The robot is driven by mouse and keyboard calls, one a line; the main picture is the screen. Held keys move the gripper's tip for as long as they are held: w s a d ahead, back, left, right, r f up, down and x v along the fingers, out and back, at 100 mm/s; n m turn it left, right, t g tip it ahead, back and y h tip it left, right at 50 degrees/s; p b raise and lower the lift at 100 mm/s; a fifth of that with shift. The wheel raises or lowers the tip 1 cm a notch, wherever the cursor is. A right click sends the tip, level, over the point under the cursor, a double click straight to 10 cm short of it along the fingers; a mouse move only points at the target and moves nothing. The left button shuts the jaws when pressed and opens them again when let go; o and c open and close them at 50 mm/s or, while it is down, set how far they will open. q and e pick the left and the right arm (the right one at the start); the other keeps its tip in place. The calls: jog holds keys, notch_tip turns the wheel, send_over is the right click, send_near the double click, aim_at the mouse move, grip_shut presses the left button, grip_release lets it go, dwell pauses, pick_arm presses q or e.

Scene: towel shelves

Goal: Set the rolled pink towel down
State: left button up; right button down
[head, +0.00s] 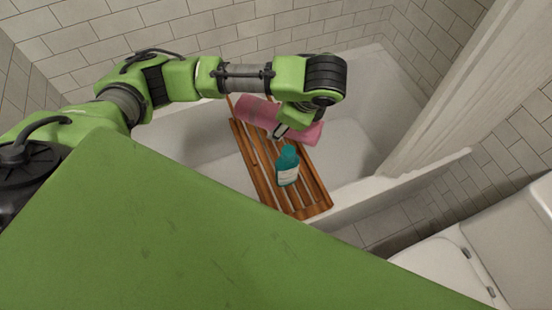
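The rolled pink towel (255,110) lies across the far part of the slatted wooden bath rack (247,158). My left gripper (281,131) is over the middle of the towel, with a finger showing on its near side, and it looks shut on the towel. The hand hides part of the towel's middle. I cannot tell whether the towel touches the slats. My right gripper is not in view.
A teal bottle (288,168) with a white label stands on the rack, just nearer than the towel. The rack spans a white bathtub (352,158). A pale curtain (455,90) hangs at the right, and a white toilet (445,268) is at the lower right.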

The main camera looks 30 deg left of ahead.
pick_arm(q)
jog(key=w+a+r+m+t+h+b, duration=0.2)
jog(key=w+a+m+h, duration=0.1)
jog(key=w+a+m, duration=0.4)
jog(key=m+b, duration=0.2)
send_over(271, 152)
notch_tip(271, 152, down, 23)
notch_tip(271, 152, down, 5)
jog(key=shift+w+r, duration=0.1)
jog(key=shift+r, duration=0.1)
jog(key=o, duration=1.4)
jog(key=shift+c, duration=0.2)
jog(key=shift+r, duration=0.1)
jog(key=p+v, duration=0.1)
jog(key=v, duration=1.1)
jog(key=shift+s, duration=0.2)
